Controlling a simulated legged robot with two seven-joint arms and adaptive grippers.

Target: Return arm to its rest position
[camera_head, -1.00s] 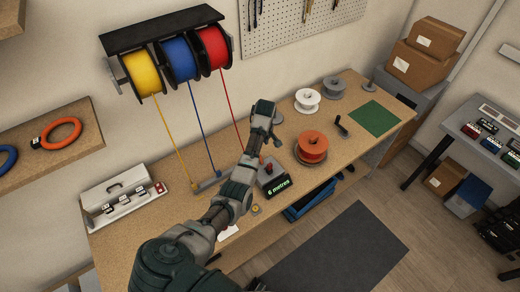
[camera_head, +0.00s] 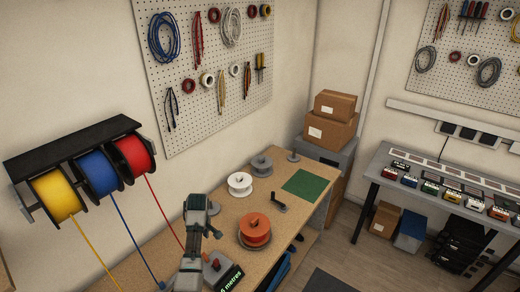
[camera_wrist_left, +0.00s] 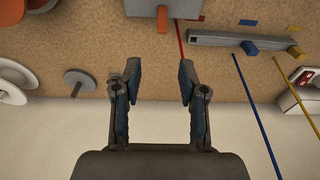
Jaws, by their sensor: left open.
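My left gripper (camera_head: 200,212) is raised over the workbench (camera_head: 163,242), left of the white spool. In the left wrist view my left gripper (camera_wrist_left: 160,82) is open, with nothing between its two fingers. Below it in the head view, the meter with a lit "metres" display (camera_head: 226,277) is partly cut off by the frame. The orange spool (camera_head: 255,230) stands right of the gripper. My right gripper does not show in either view.
Yellow (camera_head: 57,197), blue (camera_head: 98,173) and red (camera_head: 133,157) wire reels hang on the wall at left, their wires running down to the bench. The white spool (camera_head: 240,184), grey spool (camera_head: 262,166) and green mat (camera_head: 305,184) are at the back. Boxes (camera_head: 328,130) stand beyond.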

